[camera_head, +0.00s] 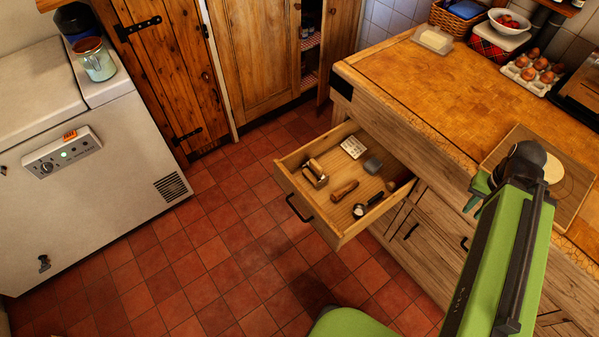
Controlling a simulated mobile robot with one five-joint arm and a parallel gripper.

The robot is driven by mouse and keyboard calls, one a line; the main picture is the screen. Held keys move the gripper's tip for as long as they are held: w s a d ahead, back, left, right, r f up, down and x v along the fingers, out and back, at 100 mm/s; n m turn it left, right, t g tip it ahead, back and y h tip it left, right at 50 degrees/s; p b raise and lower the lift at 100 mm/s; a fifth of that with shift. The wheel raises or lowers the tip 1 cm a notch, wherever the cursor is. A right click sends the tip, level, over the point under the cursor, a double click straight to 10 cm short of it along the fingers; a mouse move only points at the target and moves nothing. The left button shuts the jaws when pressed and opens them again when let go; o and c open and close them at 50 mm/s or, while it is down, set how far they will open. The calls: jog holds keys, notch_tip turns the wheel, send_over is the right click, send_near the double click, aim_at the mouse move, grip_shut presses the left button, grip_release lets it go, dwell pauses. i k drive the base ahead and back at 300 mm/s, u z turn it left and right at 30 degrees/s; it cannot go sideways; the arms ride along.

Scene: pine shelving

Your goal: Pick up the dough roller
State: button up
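The open drawer (289,181) under the worktop holds several small utensils. A short wooden piece with metal-looking parts (315,173) lies near its left side and may be the dough roller. A brown wooden piece (344,190) lies near the drawer's middle; I cannot tell for sure which of the two is the roller. My green arm stands at the right, in front of the worktop. Small green parts at its far end may be my gripper (478,189), to the right of the drawer and apart from it. The arm partly hides it, and its fingers are not clear.
A dark-handled tool (367,205), a grey block (373,165) and a white slotted piece (353,147) also lie in the drawer. The worktop (430,90) bears an egg tray (533,74) and a board with dough (573,185). The tiled floor (190,270) is clear.

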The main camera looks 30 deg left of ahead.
aim_at(312, 163)
jog(key=u, duration=1.1)
jog(key=k, duration=0.5)
jog(key=u, duration=0.15)
jog(key=i, duration=0.5)
jog(key=u, duration=0.85)
jog(key=i, duration=0.65)
jog(key=u, duration=0.85)
